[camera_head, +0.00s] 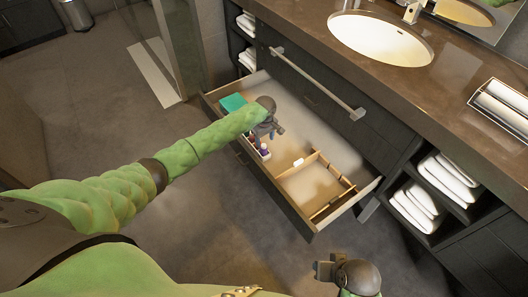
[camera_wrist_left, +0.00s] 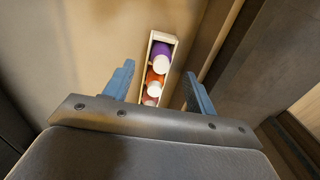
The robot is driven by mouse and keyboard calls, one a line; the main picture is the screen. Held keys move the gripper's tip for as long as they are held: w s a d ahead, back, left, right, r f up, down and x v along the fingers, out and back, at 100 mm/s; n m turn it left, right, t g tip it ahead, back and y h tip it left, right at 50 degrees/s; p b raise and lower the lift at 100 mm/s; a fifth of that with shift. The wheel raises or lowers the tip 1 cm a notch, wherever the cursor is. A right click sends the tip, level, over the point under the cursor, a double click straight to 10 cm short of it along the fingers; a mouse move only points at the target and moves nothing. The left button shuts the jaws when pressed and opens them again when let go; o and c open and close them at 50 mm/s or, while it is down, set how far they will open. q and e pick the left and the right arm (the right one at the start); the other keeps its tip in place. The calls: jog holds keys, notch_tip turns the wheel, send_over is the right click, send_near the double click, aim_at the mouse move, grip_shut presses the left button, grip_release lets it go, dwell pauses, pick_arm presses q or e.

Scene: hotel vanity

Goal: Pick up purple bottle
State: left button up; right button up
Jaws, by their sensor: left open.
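The purple bottle (camera_wrist_left: 162,50) has a white cap and stands in a narrow wooden compartment (camera_wrist_left: 177,41) with an orange bottle (camera_wrist_left: 154,80) and another white-capped one (camera_wrist_left: 150,100). In the head view the purple bottle (camera_head: 265,153) shows small inside the open drawer. My left gripper (camera_head: 275,131) is over the drawer, above and beside the compartment. In the wrist view my left gripper (camera_wrist_left: 158,92) is open, with its blue fingers either side of the bottle row and nothing held. My right gripper (camera_head: 325,268) is low at the bottom, away from the drawer; its jaw state is unclear.
The open drawer (camera_head: 308,229) has wooden dividers (camera_head: 327,185), a teal item (camera_head: 234,102) and a small white item (camera_head: 298,162). The counter (camera_head: 290,22) with a sink (camera_head: 380,40) overhangs behind. Folded towels (camera_head: 418,205) sit on the right shelf. The drawer's right part is mostly empty.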

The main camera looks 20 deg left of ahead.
aim_at(264, 145)
pick_arm(q)
jog(key=shift+a+f+p, duration=0.15)
jog(key=shift+f, duration=1.35)
jog(key=shift+a+f+p, duration=0.1)
jog(key=shift+f+p, duration=0.05)
jog(key=shift+f, duration=1.3)
jog(key=c, duration=1.1)
